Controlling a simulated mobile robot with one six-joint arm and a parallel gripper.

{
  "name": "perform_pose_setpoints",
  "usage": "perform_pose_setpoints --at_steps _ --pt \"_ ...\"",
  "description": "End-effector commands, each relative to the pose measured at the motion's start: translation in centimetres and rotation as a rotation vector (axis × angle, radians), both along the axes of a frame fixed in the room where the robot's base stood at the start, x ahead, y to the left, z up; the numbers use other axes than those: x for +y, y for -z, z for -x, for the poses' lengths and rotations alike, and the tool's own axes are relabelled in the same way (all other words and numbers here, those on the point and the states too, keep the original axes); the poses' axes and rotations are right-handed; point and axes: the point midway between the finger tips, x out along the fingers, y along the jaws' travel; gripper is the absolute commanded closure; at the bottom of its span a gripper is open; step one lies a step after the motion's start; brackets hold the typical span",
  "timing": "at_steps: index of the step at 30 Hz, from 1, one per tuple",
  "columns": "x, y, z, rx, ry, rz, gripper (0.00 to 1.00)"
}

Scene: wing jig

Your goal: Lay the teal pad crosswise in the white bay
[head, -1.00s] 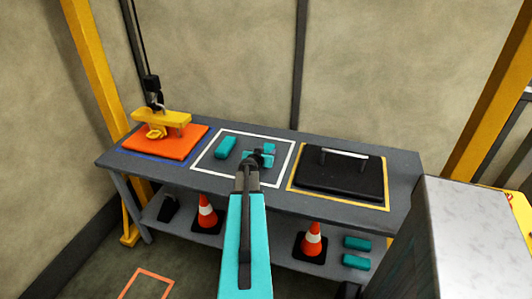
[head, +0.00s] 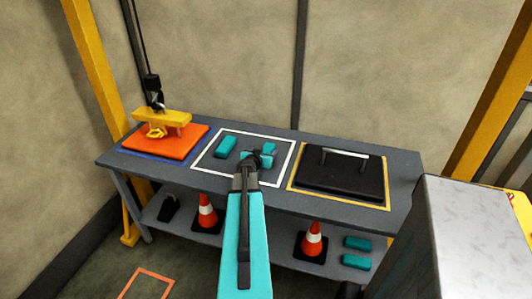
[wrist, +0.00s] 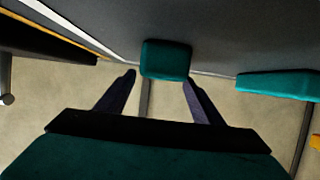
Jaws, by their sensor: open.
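The white bay (head: 289,164) is a white outline on the grey bench, at its middle in the head view. One teal pad (head: 226,147) lies at the bay's left side, its long side running from front to back. It also shows at the right of the wrist view (wrist: 278,85). More teal (head: 269,148) shows around my gripper (head: 256,158), which hides part of it. In the wrist view, a teal pad (wrist: 166,60) appears between and just beyond the tips of my gripper (wrist: 159,79). The jaws stand apart, one on each side; I cannot tell whether they touch it.
An orange plate (head: 170,146) under a yellow lifting fixture (head: 161,117) lies left on the bench. A black plate with a handle (head: 340,178) lies right in a yellow outline. Cones (head: 312,240) and teal blocks (head: 357,243) sit on the lower shelf.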

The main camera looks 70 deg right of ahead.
Motion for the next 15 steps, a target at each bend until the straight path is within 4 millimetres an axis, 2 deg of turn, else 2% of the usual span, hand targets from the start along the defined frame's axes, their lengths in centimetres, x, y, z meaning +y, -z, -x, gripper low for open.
perform_pose_setpoints --at_steps 15 --pt "4.6 -1.8 0.3 0.002 -0.001 0.001 0.39"
